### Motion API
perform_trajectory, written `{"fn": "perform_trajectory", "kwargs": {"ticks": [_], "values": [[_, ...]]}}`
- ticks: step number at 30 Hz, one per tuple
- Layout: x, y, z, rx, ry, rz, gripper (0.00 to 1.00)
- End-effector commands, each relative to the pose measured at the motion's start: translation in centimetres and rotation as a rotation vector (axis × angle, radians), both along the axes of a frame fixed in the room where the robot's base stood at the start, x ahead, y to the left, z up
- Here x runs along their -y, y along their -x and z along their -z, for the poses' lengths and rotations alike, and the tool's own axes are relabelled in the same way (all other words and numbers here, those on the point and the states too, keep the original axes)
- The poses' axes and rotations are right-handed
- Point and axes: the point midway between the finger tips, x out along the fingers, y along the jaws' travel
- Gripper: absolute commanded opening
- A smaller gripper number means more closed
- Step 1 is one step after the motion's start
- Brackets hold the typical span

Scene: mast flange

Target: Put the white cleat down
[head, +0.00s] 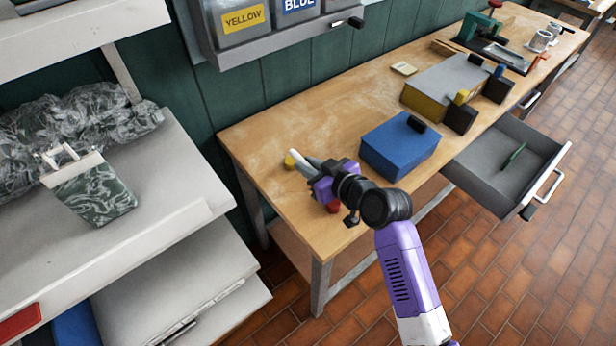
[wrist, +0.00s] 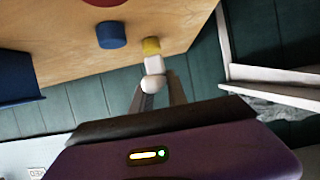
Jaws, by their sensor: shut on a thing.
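My gripper (head: 307,167) is over the near-left end of the wooden workbench (head: 262,128). It is shut on the white cleat (head: 297,156), a small pale piece. In the wrist view, the white cleat (wrist: 154,66) sticks out beyond the fingertips (wrist: 155,92), with a rounded end between them. A yellow piece (head: 289,161) lies just beside the cleat; the wrist view shows the yellow piece (wrist: 151,45) right past the cleat's tip. I cannot tell whether the cleat touches the bench or the yellow piece. The fingers partly hide the cleat.
A blue box (head: 400,148) and a grey-topped yellow box (head: 440,85) stand farther right. An open drawer (head: 505,165) juts out at right. A shelf with a green marbled container (head: 95,195) is at left.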

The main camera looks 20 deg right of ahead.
Motion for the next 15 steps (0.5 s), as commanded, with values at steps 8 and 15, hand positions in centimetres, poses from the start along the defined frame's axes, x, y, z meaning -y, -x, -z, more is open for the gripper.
{"fn": "perform_trajectory", "kwargs": {"ticks": [8, 15], "values": [[0.0, 0.0, 2.5, -0.001, -0.001, -0.001, 0.0], [0.0, 0.0, 5.1, 0.001, 0.0, 0.0, 0.0]]}}
